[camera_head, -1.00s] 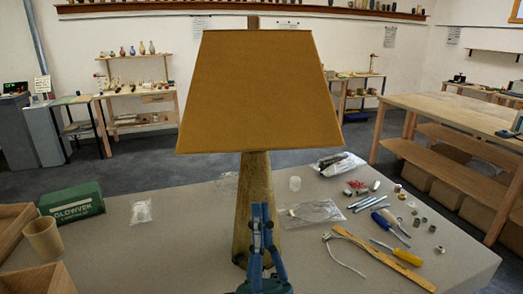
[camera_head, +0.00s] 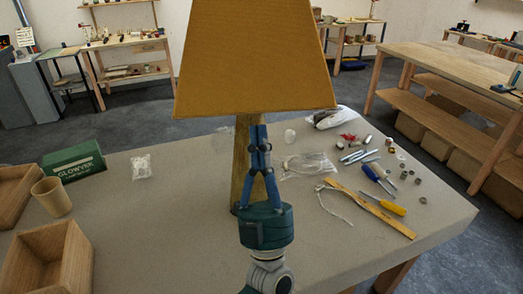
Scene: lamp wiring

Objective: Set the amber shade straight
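The amber shade (camera_head: 254,60) sits on a tapered wooden lamp base (camera_head: 243,150) that stands on the table. The top of the shade is cut off by the picture edge. Its lower edge runs slightly higher at the right than at the left. The gripper hides part of the base.
At left on the table (camera_head: 150,235) are an open wooden box (camera_head: 48,262), a brown cup (camera_head: 51,197), a green box (camera_head: 74,162) and a small bag (camera_head: 141,167). At right lie a wooden ruler (camera_head: 370,208), screwdrivers (camera_head: 384,204) and small parts. The front middle is clear.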

